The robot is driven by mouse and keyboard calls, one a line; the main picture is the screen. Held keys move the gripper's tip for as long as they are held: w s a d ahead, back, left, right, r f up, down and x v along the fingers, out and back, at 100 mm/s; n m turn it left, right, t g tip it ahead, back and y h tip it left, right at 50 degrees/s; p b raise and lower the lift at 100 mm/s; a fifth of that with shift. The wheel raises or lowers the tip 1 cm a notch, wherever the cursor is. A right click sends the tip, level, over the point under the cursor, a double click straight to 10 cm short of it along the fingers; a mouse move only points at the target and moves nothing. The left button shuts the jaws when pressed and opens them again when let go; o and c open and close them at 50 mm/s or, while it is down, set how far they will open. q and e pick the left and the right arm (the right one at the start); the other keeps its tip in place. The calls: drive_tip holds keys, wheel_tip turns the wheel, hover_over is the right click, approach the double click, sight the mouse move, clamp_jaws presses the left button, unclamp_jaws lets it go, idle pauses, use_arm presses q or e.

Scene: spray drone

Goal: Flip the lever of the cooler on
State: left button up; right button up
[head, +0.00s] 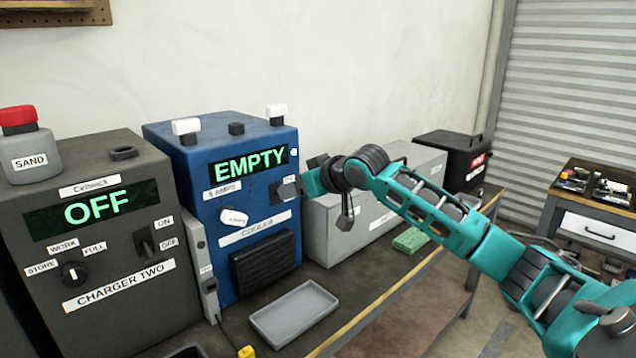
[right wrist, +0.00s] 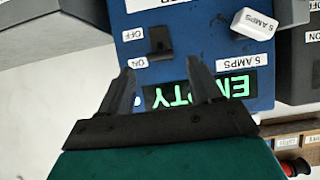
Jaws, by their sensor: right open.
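The cooler is a blue box (head: 220,259) on the bench with a green EMPTY display (head: 249,165). Its lever is hidden behind my right gripper in the head view. In the right wrist view, where the panel appears upside down, the black lever (right wrist: 160,41) sits beside the OFF label (right wrist: 132,35) and ON label (right wrist: 137,63). The handle seems to point toward the OFF side. My right gripper (head: 297,181) is open and empty in front of the panel's right edge. In the right wrist view its fingers (right wrist: 161,82) point at the lever, apparently apart from it. My left gripper is out of view.
The dark charger (head: 110,330), reading OFF, stands left of the cooler. A white knob (head: 233,217) projects from the cooler's panel. A grey box (head: 350,238) stands close on the right. A grey tray (head: 293,312) and green sponge (head: 409,240) lie on the bench.

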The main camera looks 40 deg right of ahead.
drive_tip(key=v, duration=0.6)
drive_tip(key=shift+s+r+b, duration=0.2)
drive_tip(key=shift+s+b, duration=0.1)
drive_tip(key=shift+b, duration=0.05)
drive_tip(key=shift+f, duration=0.1)
drive_tip(key=s+a+f+n+g, duration=0.1)
drive_tip(key=s+a+f, duration=0.25)
drive_tip(key=f, duration=0.25)
drive_tip(key=s+a+f+g, duration=0.2)
drive_tip(key=a+f, duration=0.2)
drive_tip(key=f, duration=0.2)
drive_tip(key=s+a+f+n+g, duration=0.1)
drive_tip(key=s+a+f, duration=0.25)
drive_tip(key=f, duration=0.35)
drive_tip(key=s+a+f+g, duration=0.2)
drive_tip(key=s+a+f, duration=0.1)
drive_tip(key=s, duration=0.4)
drive_tip(key=s+a+f+g, duration=0.1)
drive_tip(key=s+a+f, duration=0.2)
drive_tip(key=s, duration=0.4)
drive_tip(key=s+a+f+g, duration=0.2)
drive_tip(key=s+a+f, duration=0.1)
drive_tip(key=s, duration=0.4)
drive_tip(key=w+a+f+t+y, duration=0.1)
drive_tip(key=w+a+f+t, duration=0.2)
drive_tip(key=w+f+t, duration=0.4)
drive_tip(key=shift+f, duration=1)
